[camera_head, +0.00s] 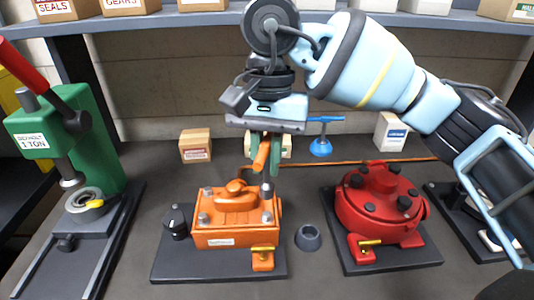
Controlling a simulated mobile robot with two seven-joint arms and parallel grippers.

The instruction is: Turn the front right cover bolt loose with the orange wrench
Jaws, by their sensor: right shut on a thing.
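An orange motor housing (228,238) stands on a dark base plate (190,268) in the middle of the bench. Its cover has grey bolts at the corners; the front right cover bolt (267,217) is in plain view. My right gripper (264,150) points down above the back right of the cover, shut on the orange wrench (261,157). The wrench's orange handle shows tilted between the fingers; its other end is hard to make out. A taller grey piece at the back right corner (267,189) may be a bolt or a wrench part. My left gripper is out of view.
A red round motor (380,205) stands on its own plate at right. A green press (85,140) with a red lever stands at left. A grey cup (308,238) sits between the motors, a black part (177,222) left of the orange one. Boxes line the shelf (200,19).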

